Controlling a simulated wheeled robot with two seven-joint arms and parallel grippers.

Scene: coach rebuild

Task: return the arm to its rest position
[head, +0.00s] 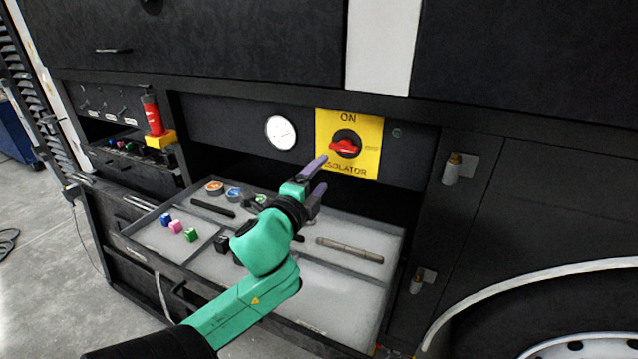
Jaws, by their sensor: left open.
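My left arm is green with dark joints and reaches in from the bottom left over an open drawer (340,316). My left gripper (318,178) is open and empty, with purple-grey fingers pointing up and right. Its tips are just left of and below the red isolator switch (345,147) on its yellow plate (368,120). In this view they overlap the plate's lower left edge; I cannot tell whether they touch it. The red handle lies roughly level. My right gripper is not in view.
The drawer below the arm holds pink, blue and green cubes (176,227), tape rolls (214,188) and a grey rod (349,250). A round white gauge (281,132) is left of the plate. A red cylinder (153,115) stands further left. Latches (450,172) protrude at right.

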